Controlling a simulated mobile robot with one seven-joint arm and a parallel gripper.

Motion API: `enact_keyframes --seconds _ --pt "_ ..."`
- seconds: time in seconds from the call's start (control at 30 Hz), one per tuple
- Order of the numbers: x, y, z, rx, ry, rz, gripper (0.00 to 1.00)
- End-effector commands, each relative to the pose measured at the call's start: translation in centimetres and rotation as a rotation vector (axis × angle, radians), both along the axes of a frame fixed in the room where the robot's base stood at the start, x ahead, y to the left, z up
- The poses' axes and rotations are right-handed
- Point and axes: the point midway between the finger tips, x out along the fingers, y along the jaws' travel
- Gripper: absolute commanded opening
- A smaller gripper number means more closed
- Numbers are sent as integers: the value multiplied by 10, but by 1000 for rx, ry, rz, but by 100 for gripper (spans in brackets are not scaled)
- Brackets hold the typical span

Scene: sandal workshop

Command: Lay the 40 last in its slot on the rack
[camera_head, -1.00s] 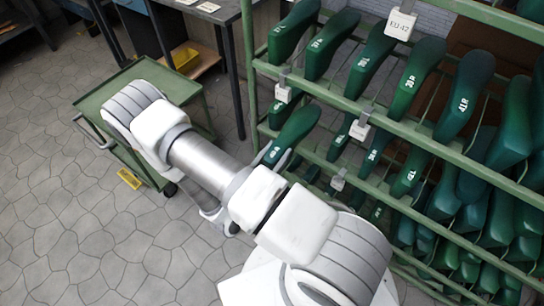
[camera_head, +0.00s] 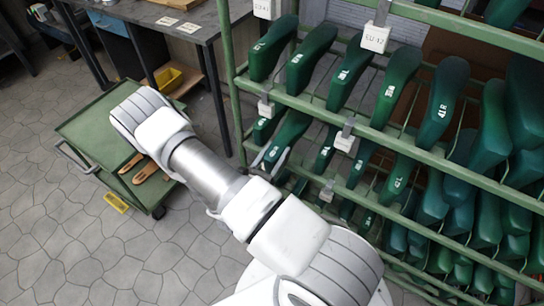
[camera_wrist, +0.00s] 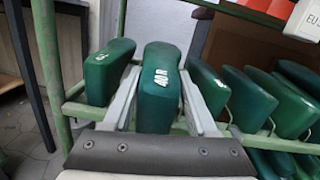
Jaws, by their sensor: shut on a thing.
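The 40 last is green with white "40R" lettering (camera_wrist: 160,105) and sits between the two grey fingers of my gripper (camera_wrist: 160,108) in the wrist view. My gripper is shut on it. In the head view the last (camera_head: 291,129) is in the left part of the rack's second row, with my gripper (camera_head: 276,157) at its near end. The green rack (camera_head: 236,95) holds similar lasts on both sides: one to the left (camera_wrist: 108,70) and one to the right (camera_wrist: 206,92). I cannot tell whether the held last touches the rack rails.
The rack's left post (camera_wrist: 45,65) stands close to the left. Hanging size tags, one reading EU 42 (camera_head: 375,38), line the rails. A green cart (camera_head: 92,112) with brown sole-shaped pieces (camera_head: 138,168) stands at the left. A workbench (camera_head: 185,25) is behind it.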

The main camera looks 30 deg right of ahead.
Motion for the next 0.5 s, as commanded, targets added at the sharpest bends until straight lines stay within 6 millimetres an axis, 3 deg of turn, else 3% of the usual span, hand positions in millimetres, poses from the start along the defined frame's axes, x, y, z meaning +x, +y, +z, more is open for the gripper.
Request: enact_keyframes --seconds 0.5 --pt "18 -31 1 -3 -2 -2 2"
